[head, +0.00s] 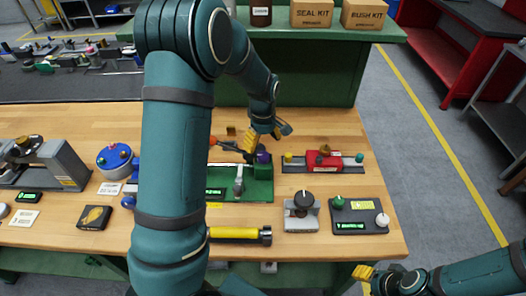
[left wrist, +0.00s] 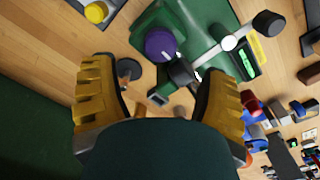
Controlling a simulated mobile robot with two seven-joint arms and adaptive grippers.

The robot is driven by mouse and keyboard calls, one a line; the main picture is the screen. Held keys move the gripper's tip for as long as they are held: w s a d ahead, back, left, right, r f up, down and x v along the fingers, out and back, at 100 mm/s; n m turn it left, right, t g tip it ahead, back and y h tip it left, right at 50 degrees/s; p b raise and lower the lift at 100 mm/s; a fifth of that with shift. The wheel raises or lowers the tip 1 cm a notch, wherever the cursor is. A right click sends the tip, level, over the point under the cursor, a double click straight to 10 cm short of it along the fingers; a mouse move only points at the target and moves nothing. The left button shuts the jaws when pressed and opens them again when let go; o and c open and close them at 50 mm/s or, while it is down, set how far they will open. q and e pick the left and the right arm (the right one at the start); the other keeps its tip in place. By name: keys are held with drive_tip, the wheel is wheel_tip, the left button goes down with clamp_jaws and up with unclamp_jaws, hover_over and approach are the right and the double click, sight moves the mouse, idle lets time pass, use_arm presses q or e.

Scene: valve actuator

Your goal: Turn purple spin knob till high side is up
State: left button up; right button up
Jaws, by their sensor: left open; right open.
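The purple knob (left wrist: 160,45) sits on a green valve fixture (left wrist: 150,20). A light mark shows on its face, but I cannot tell which side is the high one. In the head view the knob (head: 263,157) is partly hidden by my left gripper (head: 250,141). In the left wrist view that gripper (left wrist: 161,66) is open and empty, its yellow fingers apart, with the knob ahead between their tips and not visibly touched. A grey lever (head: 239,180) stands beside the knob on the fixture. My right gripper (head: 364,272) is open, off the table's front right corner.
A red valve unit (head: 324,158) stands right of the green fixture. A grey block with a black knob (head: 303,200) and a dark panel (head: 359,215) are nearer the front. A yellow cylinder (head: 235,233) lies at the front edge. My left arm hides the table's middle left.

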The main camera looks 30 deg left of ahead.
sight(263, 155)
use_arm(q)
drive_tip(key=shift+r, duration=2.75)
drive_tip(key=shift+s+f, duration=0.1)
